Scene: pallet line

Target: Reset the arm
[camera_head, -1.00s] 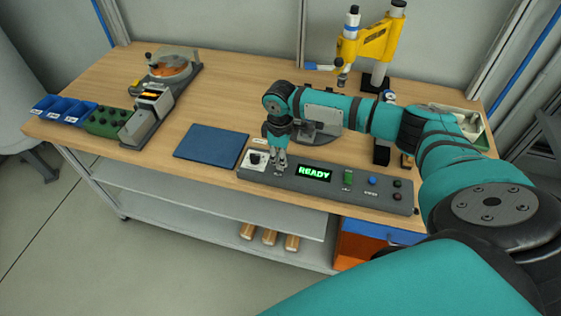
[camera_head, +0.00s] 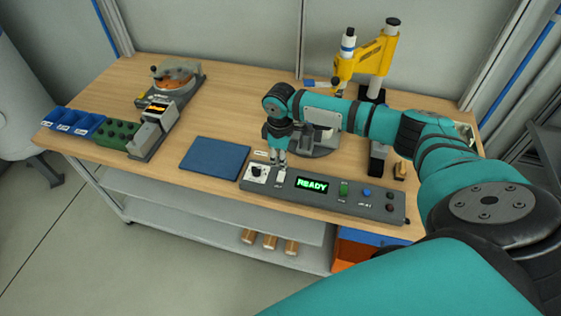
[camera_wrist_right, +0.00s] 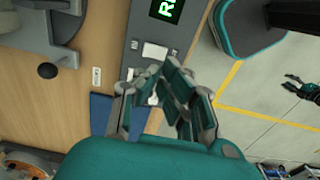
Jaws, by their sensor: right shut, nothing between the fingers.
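My right arm reaches in from the right in the head view. Its right gripper (camera_head: 278,160) points down just above the left part of a grey control panel (camera_head: 340,199). The fingers are shut and empty; they also show in the right wrist view (camera_wrist_right: 153,75). The panel has a lit green READY display (camera_head: 312,185), a dark knob on a white plate (camera_head: 257,173), and a green switch, a blue button and other buttons to the right. Whether the fingertips touch the panel cannot be told. My left gripper is not in view.
A blue mat (camera_head: 214,159) lies left of the panel. Blue bins (camera_head: 72,122), a green block with holes (camera_head: 118,135) and a grey device (camera_head: 154,128) stand at the left. A yellow press (camera_head: 368,55) stands behind my arm. Bare wood (camera_head: 225,100) lies behind the mat.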

